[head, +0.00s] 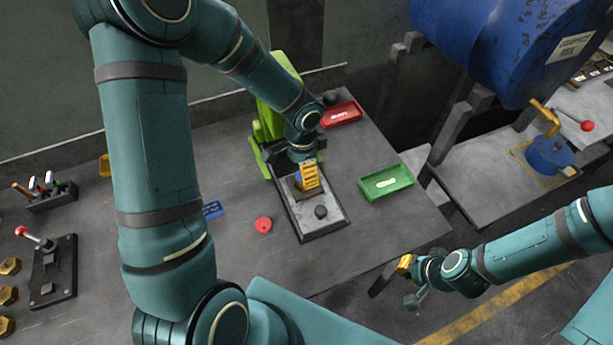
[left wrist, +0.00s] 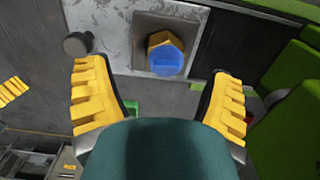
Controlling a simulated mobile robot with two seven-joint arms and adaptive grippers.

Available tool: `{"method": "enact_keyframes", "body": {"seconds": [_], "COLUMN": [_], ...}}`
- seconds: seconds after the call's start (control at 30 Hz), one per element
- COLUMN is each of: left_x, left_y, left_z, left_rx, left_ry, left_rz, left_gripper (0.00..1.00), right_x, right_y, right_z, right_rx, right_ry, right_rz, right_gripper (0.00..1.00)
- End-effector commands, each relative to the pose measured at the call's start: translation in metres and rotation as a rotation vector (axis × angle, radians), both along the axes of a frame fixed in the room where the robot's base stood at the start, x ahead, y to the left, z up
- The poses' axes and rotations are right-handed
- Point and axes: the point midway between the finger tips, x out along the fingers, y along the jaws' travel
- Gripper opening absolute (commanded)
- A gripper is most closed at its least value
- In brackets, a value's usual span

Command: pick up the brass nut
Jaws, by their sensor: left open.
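A brass hex piece with a blue round face (left wrist: 165,52) sits on a square plate of the press base in the left wrist view. In the head view only a sliver of blue shows there, behind my left gripper (head: 304,178). The left gripper is open above the press base, its yellow fingers spread either side of the piece and apart from it. Several plain brass nuts (head: 10,266) lie at the far left of the table. My right gripper (head: 408,282) looks open and empty off the table's right front edge.
The green press (head: 268,125) stands behind its grey base (head: 324,226), which carries a dark knob (head: 320,212). A red tray (head: 341,114) and green tray (head: 387,182) lie right. A red button (head: 263,225) and lever box (head: 52,270) are left.

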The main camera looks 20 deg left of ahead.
Motion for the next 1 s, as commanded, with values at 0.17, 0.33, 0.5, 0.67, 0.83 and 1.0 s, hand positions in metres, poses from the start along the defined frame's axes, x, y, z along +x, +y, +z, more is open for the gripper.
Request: {"method": "enact_keyframes", "body": {"seconds": [0.17,0.33,0.5,0.67,0.83,1.0], "left_x": [0.002,0.007,0.007,0.007,0.007,0.007], "left_y": [0.002,0.003,0.003,0.003,0.003,0.003], "left_z": [-0.020,-0.045,-0.059,-0.059,-0.059,-0.059], "left_rx": [0.000,0.000,0.000,-0.001,-0.001,-0.001], "left_ry": [0.003,0.003,0.000,-0.001,-0.001,-0.001], "left_rz": [0.001,0.000,0.001,0.001,0.001,0.001], "left_gripper": [0.83,0.83,0.83,0.83,0.54,0.02], "right_x": [0.000,0.000,0.000,0.001,0.001,0.001], "right_y": [0.000,0.000,0.000,0.000,0.000,0.000], "right_z": [-0.003,-0.005,-0.007,-0.007,-0.007,-0.007], "right_rx": [-0.001,-0.001,-0.001,-0.002,-0.001,-0.001], "right_ry": [0.000,-0.001,-0.001,-0.001,-0.001,-0.001], "right_rz": [0.000,0.000,0.000,-0.001,0.000,0.000], "right_gripper": [0.00,0.00,0.00,0.00,0.00,0.00]}}
